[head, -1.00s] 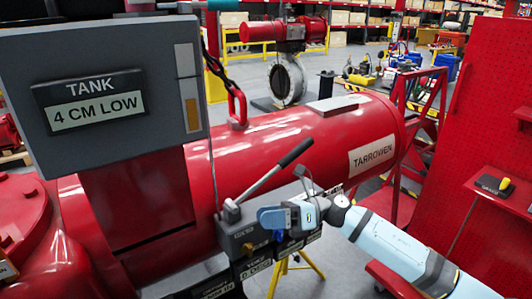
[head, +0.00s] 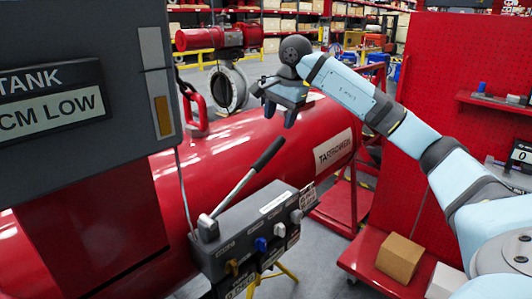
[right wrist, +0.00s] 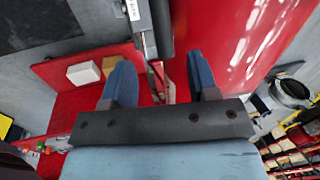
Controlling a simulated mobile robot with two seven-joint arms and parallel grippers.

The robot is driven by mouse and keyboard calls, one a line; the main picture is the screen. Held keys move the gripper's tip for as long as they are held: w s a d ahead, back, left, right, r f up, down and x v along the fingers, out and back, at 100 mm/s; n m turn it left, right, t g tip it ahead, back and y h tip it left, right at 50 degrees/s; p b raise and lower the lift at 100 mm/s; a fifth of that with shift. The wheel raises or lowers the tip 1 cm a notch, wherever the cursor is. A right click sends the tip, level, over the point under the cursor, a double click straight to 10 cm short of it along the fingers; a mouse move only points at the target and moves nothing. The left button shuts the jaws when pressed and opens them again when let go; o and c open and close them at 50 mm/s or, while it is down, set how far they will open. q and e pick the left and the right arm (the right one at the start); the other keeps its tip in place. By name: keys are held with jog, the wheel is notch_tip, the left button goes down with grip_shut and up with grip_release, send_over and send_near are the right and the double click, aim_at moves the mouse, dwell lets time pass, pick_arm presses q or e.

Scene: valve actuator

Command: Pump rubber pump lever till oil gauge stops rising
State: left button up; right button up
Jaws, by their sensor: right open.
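The pump lever has a black rubber grip (head: 268,153) on a silver shaft and slants up to the right from the grey pump block (head: 225,240). A grey tank panel (head: 125,40) at the left carries a sign (head: 50,105) reading "TANK" and "CM LOW", partly cut off. Its upright oil gauge (head: 151,70) shows an amber band near the bottom. My right gripper (head: 278,108) is above and beyond the lever grip, apart from it. In the right wrist view the two blue fingers (right wrist: 162,88) are spread with nothing held between them. My left gripper is out of view.
Several small coloured valves (head: 262,244) sit on the block's front. A red pegboard (head: 450,80) and a red platform with a cardboard box (head: 399,257) stand at the right.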

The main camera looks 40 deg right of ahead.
aim_at(271, 148)
jog(key=x, duration=1)
jog(key=shift+x, duration=0.8)
jog(key=shift+c, duration=0.4)
